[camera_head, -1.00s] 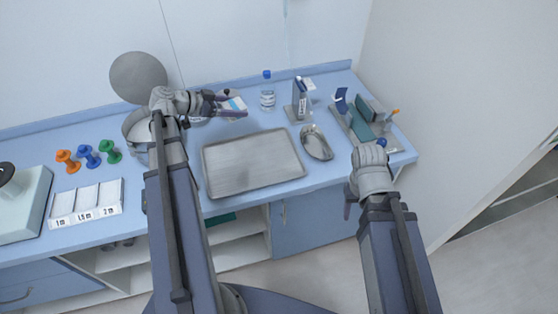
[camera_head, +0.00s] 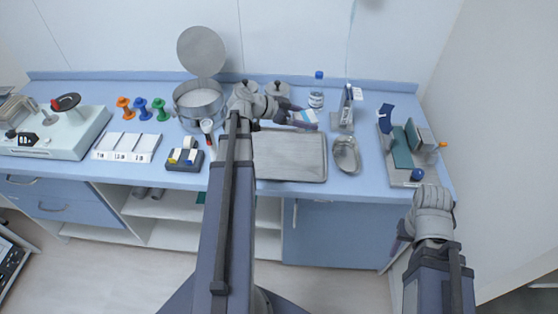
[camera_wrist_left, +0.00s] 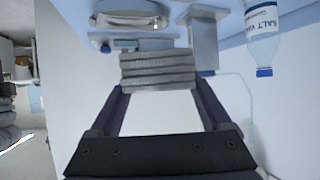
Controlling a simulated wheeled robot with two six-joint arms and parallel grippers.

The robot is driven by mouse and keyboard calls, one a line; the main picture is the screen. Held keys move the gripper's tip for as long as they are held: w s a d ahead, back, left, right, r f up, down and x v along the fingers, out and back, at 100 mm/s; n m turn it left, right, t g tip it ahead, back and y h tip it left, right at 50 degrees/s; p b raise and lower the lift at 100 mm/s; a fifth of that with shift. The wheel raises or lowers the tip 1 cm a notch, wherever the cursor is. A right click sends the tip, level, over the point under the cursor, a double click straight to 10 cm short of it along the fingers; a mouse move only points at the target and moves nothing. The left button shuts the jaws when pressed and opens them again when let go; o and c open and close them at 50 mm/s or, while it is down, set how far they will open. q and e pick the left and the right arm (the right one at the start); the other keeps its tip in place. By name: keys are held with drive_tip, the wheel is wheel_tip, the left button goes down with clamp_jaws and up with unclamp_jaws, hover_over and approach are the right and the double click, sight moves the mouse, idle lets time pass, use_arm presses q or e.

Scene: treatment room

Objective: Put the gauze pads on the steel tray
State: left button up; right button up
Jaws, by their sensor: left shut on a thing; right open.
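In the left wrist view the stack's grey layered side (camera_wrist_left: 158,70) shows between the fingertips. The steel tray (camera_head: 290,176) lies flat on the counter, and its visible part is empty. My left forearm hides its left part. My right gripper (camera_head: 398,240) is open and empty, low at the right in front of the counter.
A kidney dish (camera_head: 346,155) lies right of the tray. A water bottle (camera_head: 316,92) and a metal stand (camera_head: 342,119) are behind. A rack (camera_head: 402,147) is at the far right.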

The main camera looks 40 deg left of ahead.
use_arm(q)
drive_tip(key=f+b, duration=0.2)
drive_tip(key=f, duration=0.1)
drive_tip(key=shift+s+d+f, duration=0.1)
drive_tip(key=shift+d+f, duration=0.2)
drive_tip(key=shift+d, duration=0.05)
drive_tip(key=b, duration=0.6)
hover_over(303, 155)
wheel_tip(303, 155, down, 6)
drive_tip(key=shift+f, duration=0.1)
use_arm(e)
wheel_tip(303, 155, down, 10)
use_arm(q)
wheel_tip(303, 155, down, 4)
drive_tip(key=b, duration=0.3)
drive_tip(key=shift+r+b, duration=0.2)
drive_tip(key=shift+b, duration=0.2)
use_arm(e)
wheel_tip(303, 155, down, 4)
drive_tip(key=shift+r, duration=0.25)
use_arm(q)
drive_tip(key=shift+f, duration=0.2)
drive_tip(key=o, duration=1.1)
drive_tip(key=shift+o, duration=0.2)
use_arm(e)
drive_tip(key=shift+f, duration=0.15)
use_arm(q)
drive_tip(key=shift+r, duration=0.1)
